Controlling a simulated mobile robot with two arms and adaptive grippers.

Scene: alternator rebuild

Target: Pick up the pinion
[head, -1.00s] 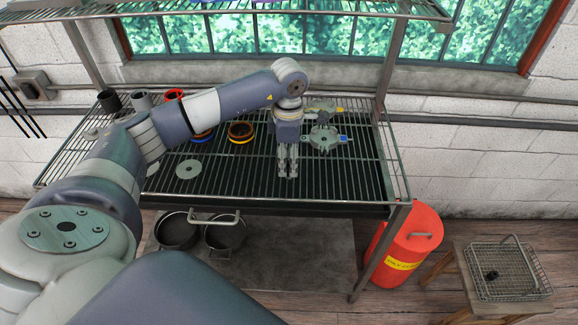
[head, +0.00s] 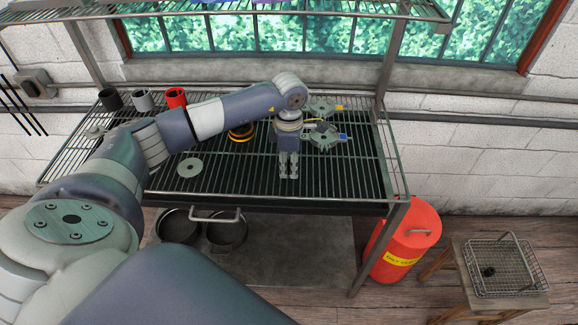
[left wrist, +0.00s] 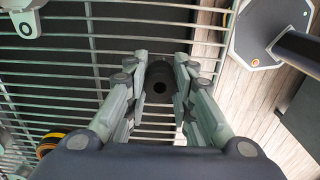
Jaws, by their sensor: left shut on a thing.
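My left gripper (head: 289,172) points down over the front middle of the wire rack shelf (head: 235,185). In the left wrist view its fingers (left wrist: 159,95) are closed around a dark round part with a hole in its middle, which looks like the pinion (left wrist: 160,78). Its teeth cannot be made out. In the head view the fingers hide the held part, and I cannot tell whether it still touches the shelf. My right gripper is not in view.
Two grey housings (head: 324,138) lie behind and right of the gripper. A grey disc (head: 190,168), an orange-banded ring (head: 240,133) and several cups (head: 143,99) are to the left. A red bin (head: 409,240) and a wire basket (head: 507,287) on a stool stand right.

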